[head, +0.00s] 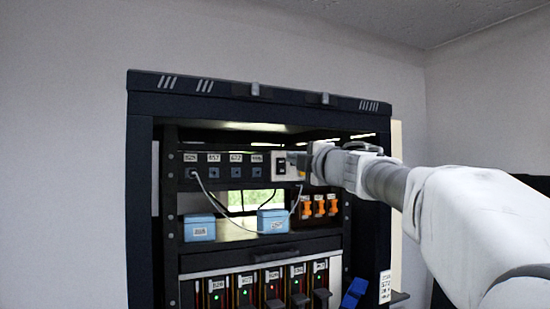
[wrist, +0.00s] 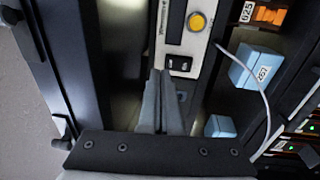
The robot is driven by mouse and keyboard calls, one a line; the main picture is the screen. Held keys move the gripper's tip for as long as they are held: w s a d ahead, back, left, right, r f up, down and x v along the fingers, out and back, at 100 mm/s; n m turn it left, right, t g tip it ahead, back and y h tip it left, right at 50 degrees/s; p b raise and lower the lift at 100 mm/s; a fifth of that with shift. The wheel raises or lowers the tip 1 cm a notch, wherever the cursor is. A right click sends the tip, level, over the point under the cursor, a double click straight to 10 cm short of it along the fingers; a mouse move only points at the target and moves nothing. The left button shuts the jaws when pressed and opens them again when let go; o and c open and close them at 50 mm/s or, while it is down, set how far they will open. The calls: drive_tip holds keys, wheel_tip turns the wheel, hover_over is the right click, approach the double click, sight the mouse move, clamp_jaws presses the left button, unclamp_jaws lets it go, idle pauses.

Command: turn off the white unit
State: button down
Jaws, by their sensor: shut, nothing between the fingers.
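The white unit (head: 278,170) is a pale panel in the upper shelf of the dark rack, partly hidden by my gripper in the head view. In the wrist view the white unit (wrist: 190,46) carries a round yellow button (wrist: 197,21) and a small black rocker switch (wrist: 179,64). My gripper (head: 291,158) is in front of the panel in the head view. In the wrist view my gripper (wrist: 161,73) has its fingers together and empty, with the tips beside the black switch. I cannot tell whether they touch the panel.
The dark rack (head: 140,200) frames the shelf. Two blue boxes (head: 199,229) (head: 272,221) stand below, with a white cable (head: 206,194) hanging near them. Orange switches (head: 319,208) are at the right.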

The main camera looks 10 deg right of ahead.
drive_tip(key=r+v, duration=0.2)
drive_tip(key=v, duration=0.8)
drive_tip(key=shift+s+r+b, duration=0.25)
drive_tip(key=shift+s+b, duration=0.05)
drive_tip(key=shift+b, duration=0.1)
drive_tip(key=shift+d, duration=0.1)
